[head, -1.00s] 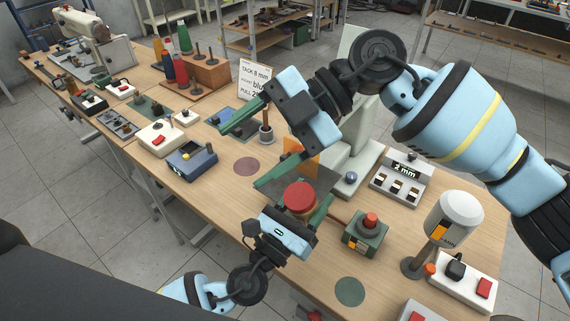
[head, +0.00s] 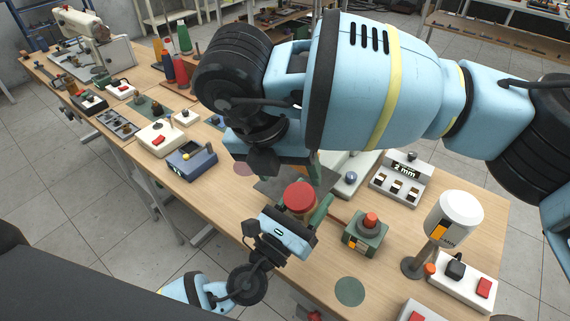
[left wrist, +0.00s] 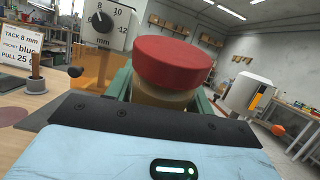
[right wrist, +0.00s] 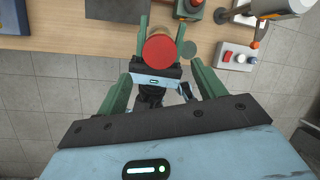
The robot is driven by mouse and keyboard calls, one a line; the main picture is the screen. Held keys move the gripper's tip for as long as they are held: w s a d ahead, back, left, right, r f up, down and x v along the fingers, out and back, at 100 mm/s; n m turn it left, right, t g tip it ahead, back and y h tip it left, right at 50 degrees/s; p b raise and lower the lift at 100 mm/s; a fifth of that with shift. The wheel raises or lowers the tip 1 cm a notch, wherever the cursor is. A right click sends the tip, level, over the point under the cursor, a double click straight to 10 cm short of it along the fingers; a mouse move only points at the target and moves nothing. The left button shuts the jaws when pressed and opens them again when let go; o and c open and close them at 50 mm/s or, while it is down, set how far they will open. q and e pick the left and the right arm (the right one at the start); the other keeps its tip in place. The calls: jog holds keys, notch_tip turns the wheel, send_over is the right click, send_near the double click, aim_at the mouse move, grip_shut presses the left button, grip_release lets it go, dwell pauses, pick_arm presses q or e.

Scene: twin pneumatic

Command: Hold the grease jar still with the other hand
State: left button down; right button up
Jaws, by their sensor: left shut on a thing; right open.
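The grease jar has a red lid (head: 299,195) and a tan body (left wrist: 160,97). My left gripper (head: 302,211) is shut on the jar's body, one green finger on each side below the lid; the fingers also show in the left wrist view. My right gripper (right wrist: 163,85) is open and empty. In the right wrist view the red lid (right wrist: 160,52) lies ahead, between the fingers' lines and apart from them. In the head view my right arm hides most of that gripper, behind and above the jar.
A green box with a red knob (head: 365,230) stands just right of the jar. A white-and-grey unit reading 2 mm (head: 402,178) and a white lamp-like head on a post (head: 453,216) are further right. A blue box (head: 191,160) stands left.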

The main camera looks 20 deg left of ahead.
aim_at(299, 195)
jog(key=x, duration=0.7)
jog(key=shift+f, duration=0.15)
